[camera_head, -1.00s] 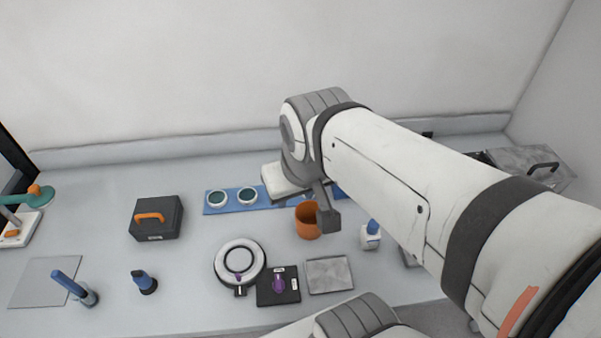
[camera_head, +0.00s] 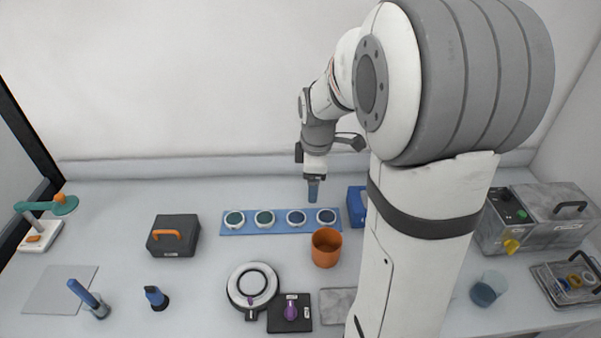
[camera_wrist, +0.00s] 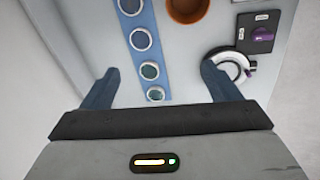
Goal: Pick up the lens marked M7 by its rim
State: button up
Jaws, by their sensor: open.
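A blue strip (camera_head: 279,228) holds several round lenses in white rims, in a row: two greenish ones at left (camera_head: 234,219) (camera_head: 264,218) and two blue ones at right (camera_head: 296,217) (camera_head: 326,217). No M7 mark is readable, so I cannot tell which lens it is. The strip also shows in the wrist view (camera_wrist: 145,56), running between my fingers. My gripper (camera_head: 313,198) points down, raised, in line with the right part of the strip in the head view. In the wrist view my gripper (camera_wrist: 160,70) has its blue fingers wide apart with nothing between them.
An orange cup (camera_head: 326,248) stands in front of the strip's right end. A blue block (camera_head: 356,206) is beside that end. A white ring device (camera_head: 238,291) and a dark plate with a purple knob (camera_head: 301,313) lie in front. A dark case (camera_head: 173,245) is left; bench between is clear.

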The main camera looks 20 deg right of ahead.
jog(key=w+d+f+n+g, duration=0.1)
jog(key=w+d+f+n, duration=0.5)
jog(key=f, duration=0.4)
jog(key=n, duration=0.4)
send_over(327, 216)
jog(key=shift+g, duration=0.4)
notch_tip(327, 216, down, 8)
jog(key=shift+d+r, duration=0.15)
jog(key=shift+r, duration=0.1)
notch_tip(327, 216, down, 3)
jog(key=shift+r+b, duration=0.1)
jog(key=shift+b, duration=0.75)
notch_tip(327, 216, down, 5)
jog(key=shift+f+b, duration=0.2)
jog(key=shift+b, duration=0.75)
jog(key=shift+r, duration=0.1)
jog(key=shift+a, duration=0.2)
jog(key=c, duration=1.1)
